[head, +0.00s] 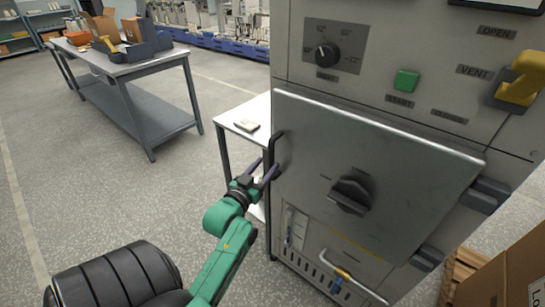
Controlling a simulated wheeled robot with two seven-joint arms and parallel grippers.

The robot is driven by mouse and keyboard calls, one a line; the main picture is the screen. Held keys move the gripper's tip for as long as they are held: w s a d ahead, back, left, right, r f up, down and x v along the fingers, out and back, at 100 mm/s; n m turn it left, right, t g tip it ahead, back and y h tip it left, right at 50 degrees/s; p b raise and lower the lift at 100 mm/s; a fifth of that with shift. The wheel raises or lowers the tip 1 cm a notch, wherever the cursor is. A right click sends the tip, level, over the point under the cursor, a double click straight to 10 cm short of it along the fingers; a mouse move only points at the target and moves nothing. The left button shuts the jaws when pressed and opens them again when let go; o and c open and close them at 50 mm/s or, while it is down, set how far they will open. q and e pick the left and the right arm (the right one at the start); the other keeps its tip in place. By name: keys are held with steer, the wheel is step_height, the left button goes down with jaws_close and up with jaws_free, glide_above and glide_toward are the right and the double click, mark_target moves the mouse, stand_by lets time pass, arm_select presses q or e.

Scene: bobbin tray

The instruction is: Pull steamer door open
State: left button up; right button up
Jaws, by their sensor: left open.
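The steamer door (400,165) is a flat grey metal panel on the front of the steamer, with a dark knob (351,194) at its middle and dark hinge blocks on its right side. A black bar handle (273,148) stands at the door's left edge. My left gripper (263,170) is open, with its purple fingers at the lower part of this handle. I cannot tell whether they touch it. My right gripper is not in view.
The steamer has a dial (326,55), a green start button (405,80) and a yellow lever (520,78) above the door. A small white table (232,118) stands close behind my left gripper. A cardboard box (512,275) is at lower right.

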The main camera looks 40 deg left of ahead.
mark_target(270, 160)
arm_select(q)
steer(key=x, duration=0.4)
steer(key=shift+c, duration=0.3)
jaws_close()
stand_by(1.1)
